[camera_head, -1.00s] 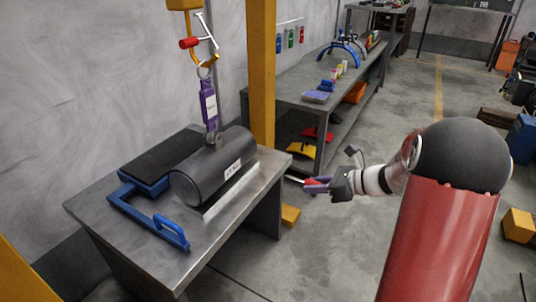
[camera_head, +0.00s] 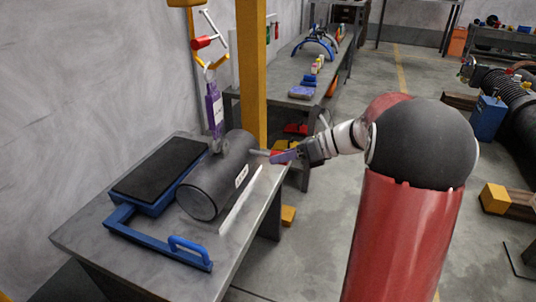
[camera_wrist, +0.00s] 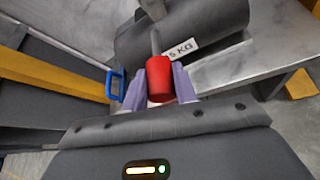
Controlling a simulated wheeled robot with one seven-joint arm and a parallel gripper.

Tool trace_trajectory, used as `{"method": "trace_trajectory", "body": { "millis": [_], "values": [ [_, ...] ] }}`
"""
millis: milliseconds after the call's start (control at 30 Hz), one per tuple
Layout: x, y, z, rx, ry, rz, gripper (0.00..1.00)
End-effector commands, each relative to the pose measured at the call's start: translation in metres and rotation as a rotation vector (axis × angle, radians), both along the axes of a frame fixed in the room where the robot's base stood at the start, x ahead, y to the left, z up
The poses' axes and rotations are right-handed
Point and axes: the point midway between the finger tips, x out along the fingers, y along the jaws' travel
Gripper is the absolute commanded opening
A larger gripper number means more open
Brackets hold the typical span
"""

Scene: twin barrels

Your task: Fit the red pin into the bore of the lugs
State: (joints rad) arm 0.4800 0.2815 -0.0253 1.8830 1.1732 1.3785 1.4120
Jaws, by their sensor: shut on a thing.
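The red pin (camera_wrist: 160,78) has a red head and a thin grey shank, and it sits between the purple fingers of my gripper (camera_wrist: 160,90) in the wrist view. My gripper (camera_head: 286,156) is shut on it in the head view, with the grey shank pointing left toward the dark cylinder (camera_head: 212,185). A grey lug fitting (camera_head: 217,146) stands on top of the cylinder, below the purple hanging link (camera_head: 214,108). A lug (camera_wrist: 152,9) also shows at the top edge in the wrist view. The bore cannot be made out. The pin looks apart from the lugs.
The cylinder, labelled in KG, lies on a metal table (camera_head: 235,262) beside a black-topped blue scale (camera_head: 160,172) and a blue handled frame (camera_head: 190,248). A yellow post (camera_head: 252,70) stands behind.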

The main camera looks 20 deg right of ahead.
Motion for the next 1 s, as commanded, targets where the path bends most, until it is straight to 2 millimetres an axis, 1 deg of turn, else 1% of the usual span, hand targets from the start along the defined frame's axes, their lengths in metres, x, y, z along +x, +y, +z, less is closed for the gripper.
{"method": "trace_trajectory", "body": {
  "millis": [267, 500, 1000],
  "values": [
    [0.000, 0.000, 0.000, 0.000, 0.000, 0.000, 0.00],
    [0.000, 0.000, 0.004, -0.001, 0.003, 0.001, 0.00],
    [0.027, 0.037, 0.001, -0.002, 0.002, 0.002, 0.00]
  ]
}}
